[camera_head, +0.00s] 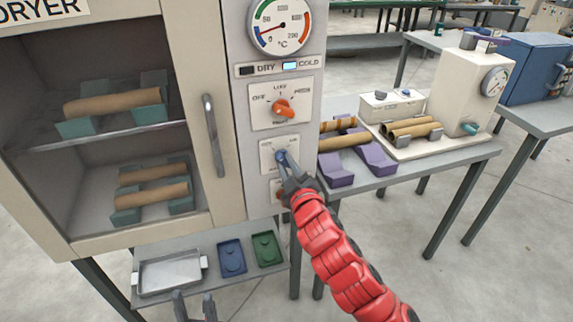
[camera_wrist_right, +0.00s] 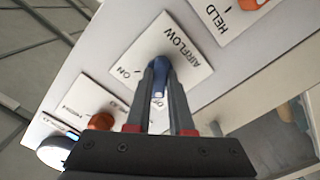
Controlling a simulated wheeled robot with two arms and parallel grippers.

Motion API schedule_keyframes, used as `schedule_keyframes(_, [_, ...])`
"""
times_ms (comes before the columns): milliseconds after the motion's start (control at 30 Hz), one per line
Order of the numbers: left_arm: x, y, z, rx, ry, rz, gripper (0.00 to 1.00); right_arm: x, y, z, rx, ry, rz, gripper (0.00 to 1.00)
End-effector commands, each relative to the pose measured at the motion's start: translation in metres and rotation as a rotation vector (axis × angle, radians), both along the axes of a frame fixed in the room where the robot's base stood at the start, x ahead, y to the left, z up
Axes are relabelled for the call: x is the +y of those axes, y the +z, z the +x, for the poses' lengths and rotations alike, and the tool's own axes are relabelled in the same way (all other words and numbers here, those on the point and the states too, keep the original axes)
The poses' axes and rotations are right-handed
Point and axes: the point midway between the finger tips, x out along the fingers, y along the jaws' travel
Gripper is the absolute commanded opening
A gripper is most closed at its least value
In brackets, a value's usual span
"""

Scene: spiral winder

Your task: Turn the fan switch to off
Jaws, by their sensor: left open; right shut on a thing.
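The fan switch is a small blue knob (camera_head: 281,155) on a white plate on the dryer's front panel, below the large orange dial. In the right wrist view the plate (camera_wrist_right: 188,62) reads AIRFLOW, with an ON mark at one side. My right gripper (camera_head: 284,165) is shut on the blue knob. In the right wrist view its fingers (camera_wrist_right: 160,78) sit on both sides of the knob (camera_wrist_right: 159,92) and hide much of it, so I cannot tell its exact setting. My left gripper (camera_head: 194,305) is open and empty at the bottom edge, away from the panel.
An orange dial (camera_head: 283,108) and a gauge (camera_head: 281,24) are above the switch; a lit COLD lamp (camera_head: 290,66) is between them. The dryer door handle (camera_head: 213,135) stands out at left. Purple supports (camera_head: 336,170) with brown tubes are at right. A shelf below holds trays (camera_head: 170,273).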

Motion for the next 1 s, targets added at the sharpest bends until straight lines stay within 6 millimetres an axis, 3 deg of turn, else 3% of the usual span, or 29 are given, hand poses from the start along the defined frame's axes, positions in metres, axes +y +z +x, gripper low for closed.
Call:
schedule_keyframes(200, [0.0,0.0,0.0,0.0,0.0,0.0,0.5,0.0,-0.002,0.0,0.003,0.0,-0.001,0.0])
schedule_keyframes(233, [0.0,0.0,0.0,0.0,0.0,0.0,0.5,0.0,-0.002,0.0,0.003,0.0,-0.001,0.25])
schedule_keyframes(367, [0.0,0.0,0.0,0.0,0.0,0.0,0.5,0.0,-0.001,0.0,0.002,-0.001,-0.001,0.49])
schedule_keyframes(767, [0.0,-0.001,0.0,0.0,0.0,0.0,0.5,-0.003,-0.001,-0.004,0.001,-0.003,-0.001,0.5])
schedule_keyframes(1000, [0.0,-0.003,0.0,0.0,0.0,0.0,0.5,-0.013,-0.001,-0.037,0.0,0.0,-0.001,0.5])
